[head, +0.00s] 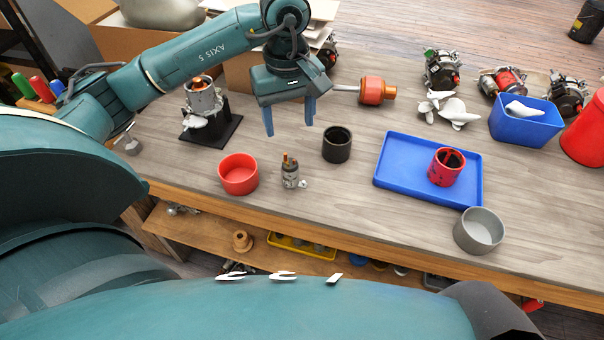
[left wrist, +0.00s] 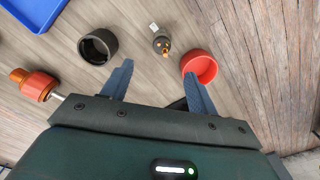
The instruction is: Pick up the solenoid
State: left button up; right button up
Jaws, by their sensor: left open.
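The solenoid (head: 290,172) is a small grey cylinder with a copper-coloured top. It stands on the wooden table between the red bowl and the black cup in the head view. In the left wrist view the solenoid (left wrist: 161,43) is beyond the fingertips, roughly between them. My left gripper (head: 289,128) is open and empty, with its fingers pointing down, above the table and behind the solenoid. In the left wrist view its two blue fingers (left wrist: 157,70) are spread apart. My right gripper is not in view.
A red bowl (head: 238,174) and a black cup (head: 337,145) flank the solenoid closely. A blue tray (head: 395,166) holds a red cup (head: 446,167). A grey bowl (head: 479,231) is near the front edge. A rotor (head: 372,91) and a black stand (head: 222,131) are behind.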

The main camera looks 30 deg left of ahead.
pick_arm(q)
send_over(290, 163)
notch_tip(290, 163, down, 7)
jog(key=shift+w+a, duration=0.1)
jog(key=shift+f+p, duration=0.75)
jog(key=shift+f, duration=2.25)
grip_shut()
